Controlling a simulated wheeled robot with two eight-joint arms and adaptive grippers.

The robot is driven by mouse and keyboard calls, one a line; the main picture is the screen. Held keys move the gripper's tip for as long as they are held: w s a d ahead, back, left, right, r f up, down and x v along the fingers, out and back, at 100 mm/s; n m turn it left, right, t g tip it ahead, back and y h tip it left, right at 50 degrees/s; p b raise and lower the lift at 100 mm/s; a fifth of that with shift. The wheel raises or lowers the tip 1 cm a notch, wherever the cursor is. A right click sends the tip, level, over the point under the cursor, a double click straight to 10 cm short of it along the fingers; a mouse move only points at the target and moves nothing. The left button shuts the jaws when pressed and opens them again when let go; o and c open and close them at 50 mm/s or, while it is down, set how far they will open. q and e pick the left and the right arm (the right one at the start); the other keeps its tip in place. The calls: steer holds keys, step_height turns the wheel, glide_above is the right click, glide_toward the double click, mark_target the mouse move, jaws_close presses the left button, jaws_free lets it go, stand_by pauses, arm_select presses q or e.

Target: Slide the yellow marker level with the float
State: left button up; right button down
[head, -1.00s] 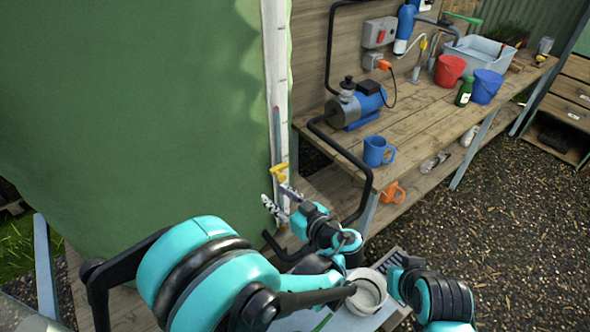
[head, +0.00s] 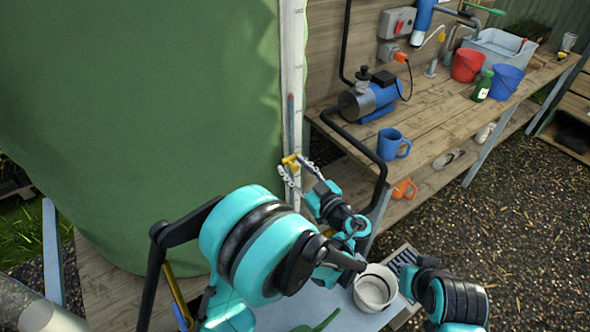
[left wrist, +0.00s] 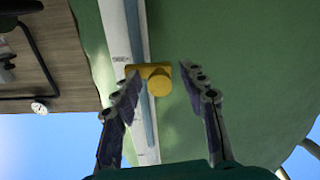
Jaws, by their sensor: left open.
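The yellow marker (head: 289,161) sits on the pale upright gauge strip (head: 297,60) at the edge of the green tank (head: 150,110). Contact cannot be told. My right gripper is not in view; only part of that arm shows.
A wooden bench (head: 430,130) right of the tank holds a blue pump (head: 368,97), a blue mug (head: 393,145), a green bottle (head: 483,87) and buckets. A black pipe (head: 365,150) runs down near my left gripper. A white pot (head: 376,288) stands low in front.

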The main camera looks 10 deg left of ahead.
mark_target(295, 165)
arm_select(q)
jaws_close()
steer(key=shift+r, duration=0.15)
step_height(295, 165, up, 18)
steer(key=p, duration=1.2)
steer(key=shift+r, duration=0.15)
jaws_free()
